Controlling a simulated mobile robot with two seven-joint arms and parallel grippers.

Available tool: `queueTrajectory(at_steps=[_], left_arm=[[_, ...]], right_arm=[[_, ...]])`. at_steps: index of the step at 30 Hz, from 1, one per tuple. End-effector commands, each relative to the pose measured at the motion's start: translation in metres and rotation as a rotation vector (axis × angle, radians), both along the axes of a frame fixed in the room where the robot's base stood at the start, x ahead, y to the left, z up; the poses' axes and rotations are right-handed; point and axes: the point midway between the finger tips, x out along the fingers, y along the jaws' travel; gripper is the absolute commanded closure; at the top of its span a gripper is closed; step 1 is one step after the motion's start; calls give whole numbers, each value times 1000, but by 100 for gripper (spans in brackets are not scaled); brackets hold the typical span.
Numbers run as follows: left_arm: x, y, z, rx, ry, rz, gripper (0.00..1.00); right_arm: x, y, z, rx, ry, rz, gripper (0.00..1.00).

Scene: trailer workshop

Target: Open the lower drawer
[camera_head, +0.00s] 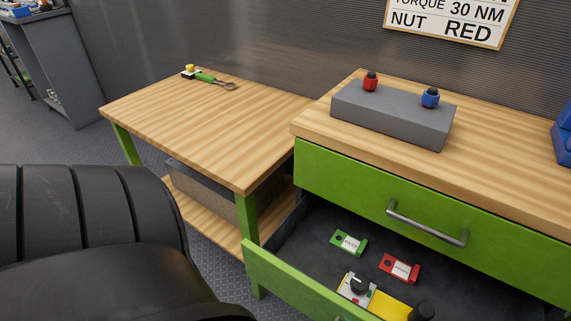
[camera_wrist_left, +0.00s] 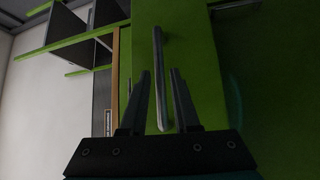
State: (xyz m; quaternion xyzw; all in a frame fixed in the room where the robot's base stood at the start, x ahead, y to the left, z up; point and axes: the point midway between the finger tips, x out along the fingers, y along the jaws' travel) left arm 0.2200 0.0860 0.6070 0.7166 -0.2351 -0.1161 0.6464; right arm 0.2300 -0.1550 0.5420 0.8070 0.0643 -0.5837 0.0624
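The lower drawer (camera_head: 290,278) of the green workbench stands pulled out in the head view, with its dark inside showing. Its handle is out of frame there. The closed upper drawer (camera_head: 340,190) has a grey bar handle (camera_head: 425,225) with no gripper at it. In the left wrist view my left gripper (camera_wrist_left: 160,71) is open. Its two fingers are on either side of a grey bar handle (camera_wrist_left: 158,50) on a green drawer front (camera_wrist_left: 205,85). Whether a finger touches the bar I cannot tell. My right gripper is in neither view.
A green tag (camera_head: 349,242), a red tag (camera_head: 399,268) and a white-and-yellow device (camera_head: 357,287) lie in the lower drawer. A grey box (camera_head: 390,115) with red and blue knobs is on the benchtop. A lower wooden table (camera_head: 200,120) stands left. A large black shape fills the lower left.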

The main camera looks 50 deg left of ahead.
Motion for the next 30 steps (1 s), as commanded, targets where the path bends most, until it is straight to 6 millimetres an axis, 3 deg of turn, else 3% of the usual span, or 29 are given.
queueTrajectory(at_steps=[6,13,19,30], left_arm=[[-49,27,-9,5,7,-1,70],[-85,48,-15,3,3,0,70],[-99,56,-16,3,2,0,70],[-100,56,-16,2,0,0,70]], right_arm=[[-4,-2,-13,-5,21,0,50],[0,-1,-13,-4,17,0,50],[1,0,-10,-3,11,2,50],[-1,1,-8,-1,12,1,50]])
